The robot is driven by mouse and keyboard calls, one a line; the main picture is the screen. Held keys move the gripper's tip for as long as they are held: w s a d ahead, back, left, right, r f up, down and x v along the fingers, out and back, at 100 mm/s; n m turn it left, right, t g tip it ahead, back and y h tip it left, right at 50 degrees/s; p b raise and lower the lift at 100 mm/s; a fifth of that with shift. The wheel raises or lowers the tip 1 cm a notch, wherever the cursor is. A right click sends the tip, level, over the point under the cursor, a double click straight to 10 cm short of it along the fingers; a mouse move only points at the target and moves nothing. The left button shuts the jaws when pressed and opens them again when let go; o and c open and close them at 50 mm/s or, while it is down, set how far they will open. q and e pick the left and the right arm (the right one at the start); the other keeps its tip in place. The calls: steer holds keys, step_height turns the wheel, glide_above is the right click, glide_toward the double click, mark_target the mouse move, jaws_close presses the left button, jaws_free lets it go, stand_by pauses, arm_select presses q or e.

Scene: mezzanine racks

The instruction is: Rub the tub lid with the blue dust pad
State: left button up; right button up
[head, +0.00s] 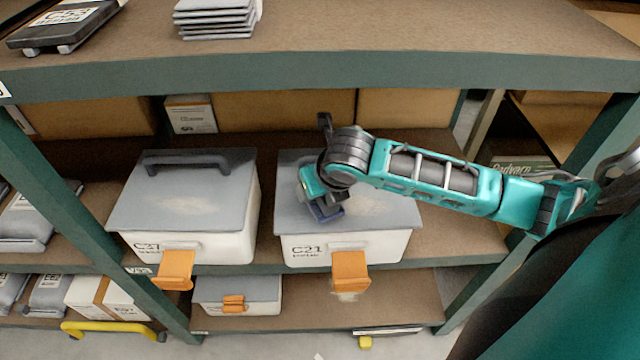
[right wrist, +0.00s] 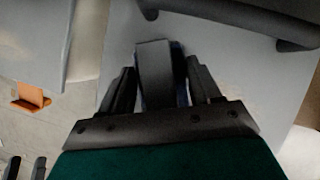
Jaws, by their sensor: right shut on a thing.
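Two white tubs with grey lids stand on the middle shelf. The right tub (head: 345,248), marked C21, has a grey lid (head: 385,210) with a faint pale patch near its middle. My right gripper (head: 326,205) is over this lid, shut on the blue dust pad (head: 328,215), which is low at the lid surface; whether it touches cannot be told. In the right wrist view, the gripper (right wrist: 158,90) grips the pad's grey grip (right wrist: 154,70), with blue edges showing beside it. A dark handle (right wrist: 270,22) shows on the lid there.
The left tub (head: 215,238) has a dark-handled lid (head: 180,190) with a pale patch. Orange latches (head: 350,272) hang at the tub fronts. The shelf above (head: 400,65) overhangs them; boxes (head: 285,122) stand behind. A green upright (head: 70,215) is at left.

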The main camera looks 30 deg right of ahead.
mark_target(369, 193)
steer(key=shift+f, duration=0.35)
steer(key=shift+d, duration=0.1)
steer(key=shift+s+d+r+p, duration=0.15)
steer(key=shift+s+d, duration=0.15)
steer(key=shift+d, duration=0.15)
steer(key=shift+s+d+f+p, duration=0.15)
steer(key=shift+s+d, duration=0.1)
steer(key=shift+d, duration=0.2)
steer(key=shift+s+d+f, duration=0.1)
steer(key=shift+s+d, duration=0.65)
steer(key=shift+d, duration=0.5)
steer(key=shift+s+d+r, duration=0.1)
steer(key=shift+s+d, duration=0.7)
steer(key=shift+d, duration=0.4)
steer(key=shift+s+d+f, duration=0.1)
steer(key=shift+s+d, duration=0.65)
steer(key=shift+d, duration=0.5)
steer(key=shift+s+d, duration=0.45)
steer(key=shift+d, duration=0.3)
steer(key=shift+s+d, duration=0.4)
steer(key=shift+d, duration=0.3)
steer(key=shift+a, duration=0.1)
